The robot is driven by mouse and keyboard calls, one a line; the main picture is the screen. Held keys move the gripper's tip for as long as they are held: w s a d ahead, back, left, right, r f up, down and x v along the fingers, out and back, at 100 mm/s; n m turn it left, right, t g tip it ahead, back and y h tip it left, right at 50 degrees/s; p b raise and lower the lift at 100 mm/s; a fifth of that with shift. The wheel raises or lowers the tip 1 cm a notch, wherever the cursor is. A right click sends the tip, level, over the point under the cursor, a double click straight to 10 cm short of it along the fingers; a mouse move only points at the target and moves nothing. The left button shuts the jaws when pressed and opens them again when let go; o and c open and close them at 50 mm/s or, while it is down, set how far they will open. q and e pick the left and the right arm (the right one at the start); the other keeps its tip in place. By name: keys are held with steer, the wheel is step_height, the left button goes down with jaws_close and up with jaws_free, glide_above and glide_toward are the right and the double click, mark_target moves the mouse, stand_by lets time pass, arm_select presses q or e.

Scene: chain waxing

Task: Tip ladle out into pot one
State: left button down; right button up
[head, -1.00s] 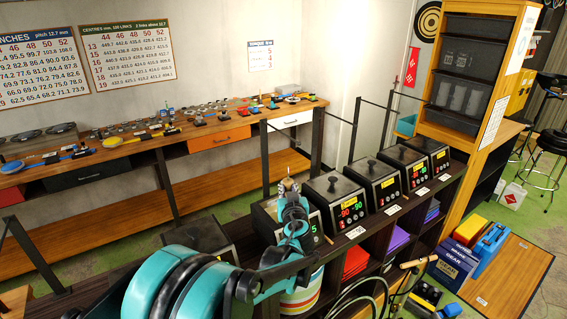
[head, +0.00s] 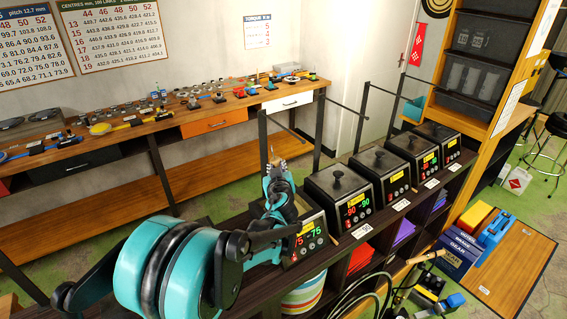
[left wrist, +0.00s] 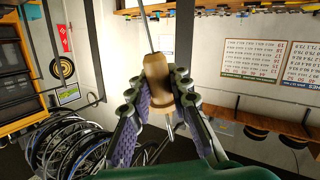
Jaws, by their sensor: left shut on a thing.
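My left gripper (head: 277,168) stands above the nearest heated pot (head: 305,238), a dark box with a red and green 75 display. The arm hides most of that pot's top. In the left wrist view my left gripper (left wrist: 157,100) is shut around a tan wooden handle (left wrist: 157,72). A thin metal rod (left wrist: 148,30) runs from the handle out of the top of the picture; I take this as the ladle. The ladle's bowl is not visible, so its contents and tilt cannot be told. I cannot read which pot is pot one. My right gripper is not in view.
Several more dark pots with knobbed lids, such as one showing 90 (head: 340,192), continue rightward along the shelf. Thin rails stand behind them. A wooden workbench (head: 190,130) with tools runs along the wall. Boxes (head: 460,250) and hoses lie at the lower right.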

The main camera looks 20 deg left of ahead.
arm_select(q)
steer(key=s+a+f+n+h+b, duration=0.2)
steer(key=a+f+n+h+b, duration=0.3)
steer(key=a+f+n, duration=0.5)
steer(key=shift+s+a+f+n+t+h+b, duration=0.2)
steer(key=shift+a+f+n+t+h+b, duration=0.25)
steer(key=shift+f+b, duration=0.6)
steer(key=shift+d, duration=0.1)
